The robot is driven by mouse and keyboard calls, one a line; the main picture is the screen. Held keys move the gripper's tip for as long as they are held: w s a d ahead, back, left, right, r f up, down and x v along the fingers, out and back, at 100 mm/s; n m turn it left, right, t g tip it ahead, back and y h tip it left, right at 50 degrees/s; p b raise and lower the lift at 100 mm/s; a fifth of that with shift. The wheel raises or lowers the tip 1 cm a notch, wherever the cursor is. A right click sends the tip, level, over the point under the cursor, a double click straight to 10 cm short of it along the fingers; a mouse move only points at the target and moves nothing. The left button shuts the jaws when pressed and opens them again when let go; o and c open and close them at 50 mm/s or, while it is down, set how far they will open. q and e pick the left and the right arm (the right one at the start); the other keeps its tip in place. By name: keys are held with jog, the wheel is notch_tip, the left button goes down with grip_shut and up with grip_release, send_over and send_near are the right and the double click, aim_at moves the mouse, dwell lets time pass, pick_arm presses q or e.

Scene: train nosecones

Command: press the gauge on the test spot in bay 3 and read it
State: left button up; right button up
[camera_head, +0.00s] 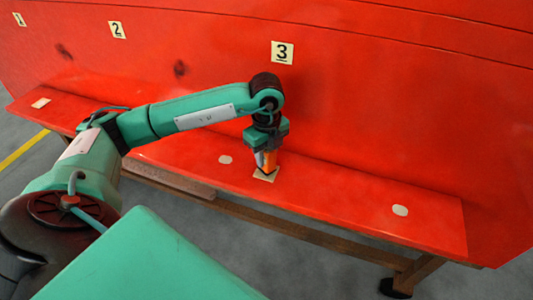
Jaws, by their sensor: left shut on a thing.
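My left gripper (266,140) is shut on an orange and dark gauge (265,160). It points down, with the gauge upright between the fingers. The lower end of the gauge is at a tan square test spot (266,175) on the red ledge, below the label 3 (282,52). The gauge's end appears to meet the spot, but I cannot tell how firmly. The gauge's reading cannot be seen from here. My right gripper is not in view.
The red ledge (340,200) runs along a red wall, with labels 1 (19,19) and 2 (117,29) at left. Whitish round patches lie at the ledge's middle (225,159) and right (400,210). Another pale square (41,103) lies at far left. Dark smudges mark the wall.

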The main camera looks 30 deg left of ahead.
pick_arm(q)
jog(key=shift+f+b, duration=0.3)
jog(key=shift+f, duration=0.05)
jog(key=shift+f, duration=0.1)
dwell(1.0)
dwell(0.6)
jog(key=shift+r+p, duration=0.45)
jog(key=shift+r, duration=0.65)
jog(key=shift+r+p, duration=1.3)
jog(key=shift+r, duration=1.15)
